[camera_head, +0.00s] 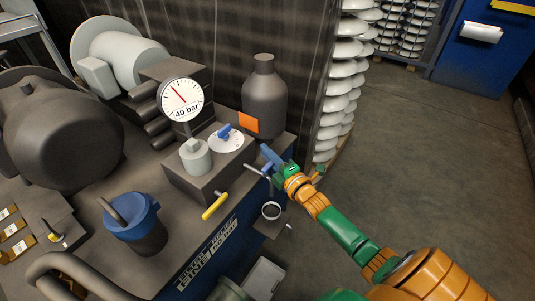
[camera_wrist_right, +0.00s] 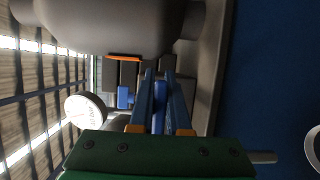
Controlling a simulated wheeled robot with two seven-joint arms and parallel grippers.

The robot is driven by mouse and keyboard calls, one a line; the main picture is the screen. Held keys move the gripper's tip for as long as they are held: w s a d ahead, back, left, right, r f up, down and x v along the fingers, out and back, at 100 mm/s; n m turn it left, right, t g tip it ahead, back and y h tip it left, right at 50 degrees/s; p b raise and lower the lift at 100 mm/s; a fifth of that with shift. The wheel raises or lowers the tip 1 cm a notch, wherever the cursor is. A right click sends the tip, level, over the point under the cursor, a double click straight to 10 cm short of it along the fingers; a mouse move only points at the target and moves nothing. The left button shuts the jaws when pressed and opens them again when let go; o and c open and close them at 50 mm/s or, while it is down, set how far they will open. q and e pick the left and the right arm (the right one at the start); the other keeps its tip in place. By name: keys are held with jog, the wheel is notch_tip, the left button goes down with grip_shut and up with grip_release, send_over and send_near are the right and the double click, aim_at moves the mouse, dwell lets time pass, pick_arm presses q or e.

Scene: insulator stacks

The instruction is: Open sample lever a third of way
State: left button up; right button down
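My right gripper (camera_head: 271,157) is at the right front edge of the equipment bench, beside the grey box with the dial. In the right wrist view, its two blue fingers (camera_wrist_right: 160,88) stand apart. A narrow blue piece (camera_wrist_right: 158,114) shows between them; it looks like a lever grip, but I cannot tell whether the fingers touch it. A thin metal rod (camera_head: 256,171) sticks out from the bench front just below the fingertips. A metal ring (camera_head: 271,211) sits lower on the bench front. Which part is the sample lever is not clear. My left gripper is not in view.
A gauge marked 40 bar (camera_head: 182,99), a blue knob (camera_head: 225,131) on a white dial and a yellow lever (camera_head: 215,206) are left of the gripper. A dark bottle (camera_head: 264,98) stands behind. White insulator stacks (camera_head: 337,88) stand at the back right. The floor (camera_head: 430,160) at right is clear.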

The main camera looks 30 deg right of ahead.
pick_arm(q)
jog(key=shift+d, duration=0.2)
pick_arm(e)
jog(key=shift+r+h+p, duration=0.2)
jog(key=shift+h+p, duration=0.1)
jog(key=shift+p, duration=0.05)
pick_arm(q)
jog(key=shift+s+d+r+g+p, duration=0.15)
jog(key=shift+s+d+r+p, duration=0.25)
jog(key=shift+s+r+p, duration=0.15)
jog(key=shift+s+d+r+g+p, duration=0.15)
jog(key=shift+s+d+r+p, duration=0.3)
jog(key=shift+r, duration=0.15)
pick_arm(e)
jog(key=shift+s+d+f+m+g+h, duration=0.1)
jog(key=shift+s+d+m+g+h, duration=0.2)
jog(key=shift+m+h, duration=0.7)
jog(key=shift+s+d+m+g+h, duration=0.3)
jog(key=shift+m+h, duration=0.35)
jog(key=shift+h, duration=0.7)
jog(key=shift+s+d+f+m+g+h, duration=0.15)
jog(key=shift+s+m+h, duration=0.25)
jog(key=shift+m+h, duration=0.6)
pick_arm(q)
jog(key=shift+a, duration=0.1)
pick_arm(e)
jog(key=shift+r, duration=0.1)
